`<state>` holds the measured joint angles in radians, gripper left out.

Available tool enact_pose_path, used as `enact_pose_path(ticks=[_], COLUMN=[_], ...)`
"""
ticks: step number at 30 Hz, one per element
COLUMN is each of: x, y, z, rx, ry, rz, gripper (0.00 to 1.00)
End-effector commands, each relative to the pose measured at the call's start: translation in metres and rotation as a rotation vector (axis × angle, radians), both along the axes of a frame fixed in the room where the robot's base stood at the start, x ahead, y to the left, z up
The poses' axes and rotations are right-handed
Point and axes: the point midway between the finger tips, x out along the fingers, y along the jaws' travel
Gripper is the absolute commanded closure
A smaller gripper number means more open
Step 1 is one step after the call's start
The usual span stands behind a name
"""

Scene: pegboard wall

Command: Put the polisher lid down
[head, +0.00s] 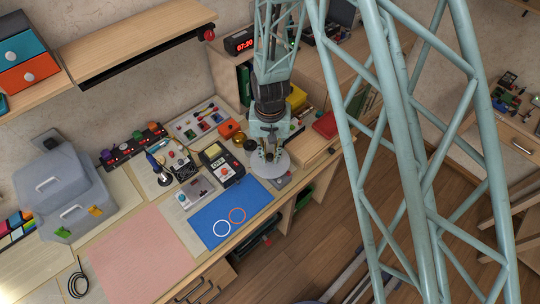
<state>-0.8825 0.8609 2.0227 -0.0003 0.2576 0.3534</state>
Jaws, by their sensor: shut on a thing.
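My gripper (262,155) points down near the middle of the picture, above the right part of the workbench. It is shut on the polisher lid (279,164), a pale grey round disc that shows around the fingertips. The fingers and wrist hide part of the disc's top. The disc overlaps the upper right corner of a blue mat (207,212) in the picture. I cannot tell whether it touches anything below. The mat has a white ring and an orange ring printed on it.
A black and yellow device with a red button (222,165) stands just left of the lid. A grey box (64,190), a pink mat (138,256) and small tools fill the left side. A red item (326,125) lies to the right. The blue mat's lower part is clear.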

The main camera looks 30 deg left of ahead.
Motion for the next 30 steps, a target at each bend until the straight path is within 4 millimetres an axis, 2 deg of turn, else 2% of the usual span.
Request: enact_pose_path(ticks=[19, 20, 23, 30], x=[0.0, -0.0001, -0.0001, -0.0001], y=[0.0, 0.0, 0.0, 0.0], z=[-0.0095, -0.0095, -0.0094, -0.0095], rx=[0.0, 0.0, 0.0, 0.0], ry=[0.0, 0.0, 0.0, 0.0], rz=[0.0, 0.0, 0.0, 0.0], gripper=[0.96, 0.83, 0.74, 0.72])
